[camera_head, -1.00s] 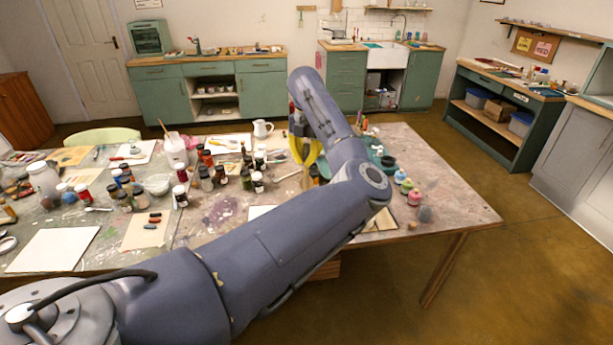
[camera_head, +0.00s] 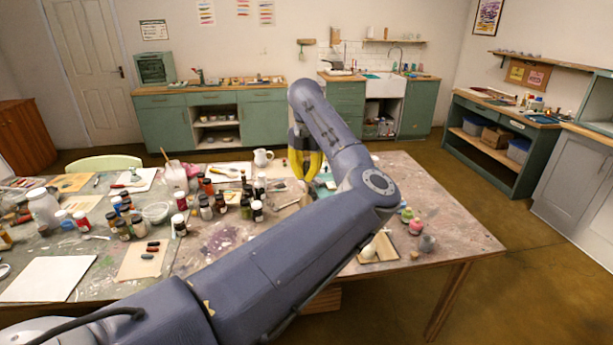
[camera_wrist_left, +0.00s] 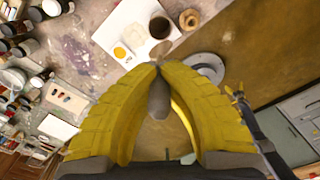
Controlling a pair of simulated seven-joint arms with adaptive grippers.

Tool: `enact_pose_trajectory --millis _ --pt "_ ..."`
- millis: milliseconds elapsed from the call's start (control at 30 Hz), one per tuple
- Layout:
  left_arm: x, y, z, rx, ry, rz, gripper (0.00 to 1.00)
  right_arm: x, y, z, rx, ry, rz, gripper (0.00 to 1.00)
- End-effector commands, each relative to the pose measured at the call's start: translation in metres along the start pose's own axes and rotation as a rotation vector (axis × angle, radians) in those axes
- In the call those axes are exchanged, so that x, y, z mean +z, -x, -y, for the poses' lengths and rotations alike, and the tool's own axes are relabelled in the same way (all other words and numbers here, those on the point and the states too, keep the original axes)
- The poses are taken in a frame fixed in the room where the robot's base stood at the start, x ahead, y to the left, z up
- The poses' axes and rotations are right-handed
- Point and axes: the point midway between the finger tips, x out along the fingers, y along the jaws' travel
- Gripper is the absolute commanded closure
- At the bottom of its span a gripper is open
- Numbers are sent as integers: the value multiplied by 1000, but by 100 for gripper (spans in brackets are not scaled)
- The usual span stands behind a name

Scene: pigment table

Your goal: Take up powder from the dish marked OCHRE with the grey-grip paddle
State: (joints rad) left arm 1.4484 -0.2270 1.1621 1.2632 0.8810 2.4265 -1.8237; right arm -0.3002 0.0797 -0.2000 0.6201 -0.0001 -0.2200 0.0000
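My left gripper (camera_head: 304,165) points down over the right part of the table in the head view, partly behind its own arm. In the left wrist view, its yellow fingers (camera_wrist_left: 157,67) are closed on a grey grip (camera_wrist_left: 158,98), apparently the paddle's. A blurry brownish rounded end (camera_wrist_left: 160,49) shows just beyond the fingertips. A white board (camera_wrist_left: 136,40) lies beyond it, with an orange-yellow spot (camera_wrist_left: 119,52) and a dark round cup (camera_wrist_left: 158,27) on it. I cannot read an OCHRE mark, so I cannot tell which dish bears it. The right gripper is out of view.
Several paint jars (camera_head: 206,207) crowd the table's middle and left. A white jug (camera_head: 262,157) stands at the back. A small beige round item (camera_wrist_left: 189,18) lies beside the board in the wrist view.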

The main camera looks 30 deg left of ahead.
Motion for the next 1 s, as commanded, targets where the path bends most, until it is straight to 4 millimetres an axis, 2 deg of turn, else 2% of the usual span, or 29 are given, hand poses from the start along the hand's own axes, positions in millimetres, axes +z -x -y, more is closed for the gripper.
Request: enact_pose_trajectory --millis 367,533,667,800,1000 --pt "-1 -5 0 19 0 -3 100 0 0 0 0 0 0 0" --pt "-12 -34 -7 57 10 -9 100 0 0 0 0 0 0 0" --pt "-28 -66 -24 93 36 -13 100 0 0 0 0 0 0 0" --pt "-50 -100 -51 134 63 -18 100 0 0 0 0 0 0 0" --pt "-78 -130 -87 192 67 -22 100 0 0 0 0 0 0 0"
